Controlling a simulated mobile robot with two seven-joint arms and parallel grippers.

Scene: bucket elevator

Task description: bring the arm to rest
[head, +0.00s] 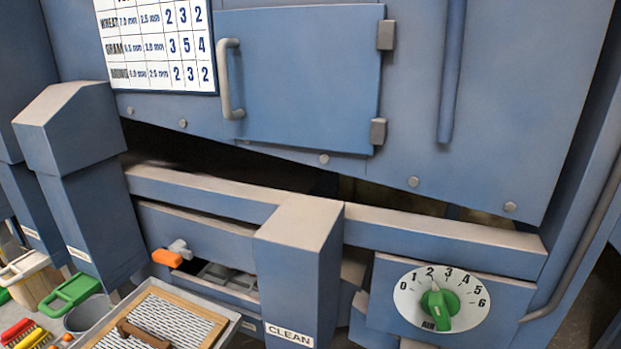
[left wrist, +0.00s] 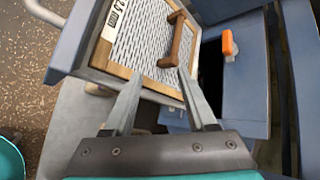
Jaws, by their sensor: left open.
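My left gripper (left wrist: 160,75) shows in the left wrist view with its two grey fingers apart and nothing between them. Its fingertips point toward the near edge of a wood-framed sieve (left wrist: 130,70) with a brown handle (left wrist: 176,42). I cannot tell whether they touch the frame. The sieve also shows at the bottom of the head view (head: 155,310), in a grey tray (head: 226,335). Neither gripper shows in the head view, and my right gripper is in neither view.
A blue machine fills the head view, with a closed door (head: 300,80) and a green AIR knob (head: 440,305) near 2. An orange-handled latch (head: 167,257) sits above a partly open slot. A post marked CLEAN (head: 298,270) juts forward. Brushes (head: 25,335) and containers stand lower left.

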